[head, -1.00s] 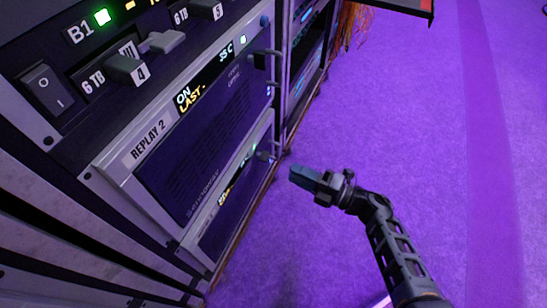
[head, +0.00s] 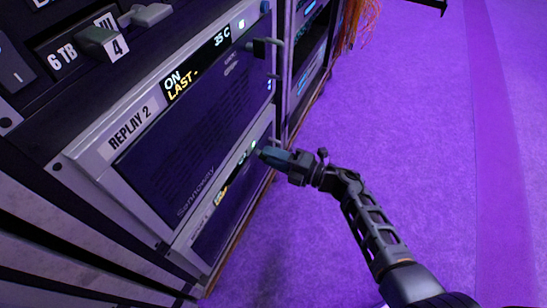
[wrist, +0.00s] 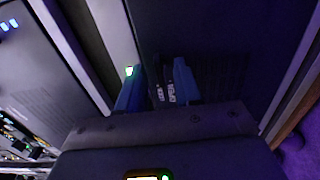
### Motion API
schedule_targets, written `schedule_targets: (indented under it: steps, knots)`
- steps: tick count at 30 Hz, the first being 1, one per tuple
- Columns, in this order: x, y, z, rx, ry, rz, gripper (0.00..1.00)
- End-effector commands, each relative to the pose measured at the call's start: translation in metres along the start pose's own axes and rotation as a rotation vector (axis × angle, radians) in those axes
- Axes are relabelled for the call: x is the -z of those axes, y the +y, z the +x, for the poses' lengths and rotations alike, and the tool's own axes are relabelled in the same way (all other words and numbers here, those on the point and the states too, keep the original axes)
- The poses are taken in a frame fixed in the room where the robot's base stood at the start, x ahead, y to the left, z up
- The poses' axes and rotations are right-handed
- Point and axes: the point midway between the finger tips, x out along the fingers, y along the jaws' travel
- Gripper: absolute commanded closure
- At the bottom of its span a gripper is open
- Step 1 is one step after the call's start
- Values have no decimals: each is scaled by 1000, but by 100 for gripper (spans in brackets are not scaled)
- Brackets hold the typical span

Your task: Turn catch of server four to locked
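My gripper (head: 262,154) is at the right end of the lower server's front (head: 228,207), below the server marked REPLAY 2 (head: 190,140). In the wrist view its two blue fingers (wrist: 158,84) stand apart, close to a dark panel (wrist: 215,60). Small white lettering (wrist: 166,93), which seems to read LOCK and OPEN, shows between the fingers. The lower server's catch is not clearly visible; the fingers cover that spot in the head view. I cannot read a number four on this server. The upper server has its own dark catch (head: 262,47).
Handles (head: 281,62) stick out along the rack's right side. Orange cables (head: 358,22) hang at the back. The purple floor (head: 410,140) to the right is clear.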

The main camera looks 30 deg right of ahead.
Motion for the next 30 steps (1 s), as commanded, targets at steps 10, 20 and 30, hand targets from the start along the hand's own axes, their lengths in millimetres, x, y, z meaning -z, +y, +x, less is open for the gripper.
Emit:
schedule_targets:
  steps: [10,20,30]
  knots:
    - [0,0,0,0,0,0,82]
    - [0,0,0,0,0,0,100]
    - [0,1,0,0,0,24,100]
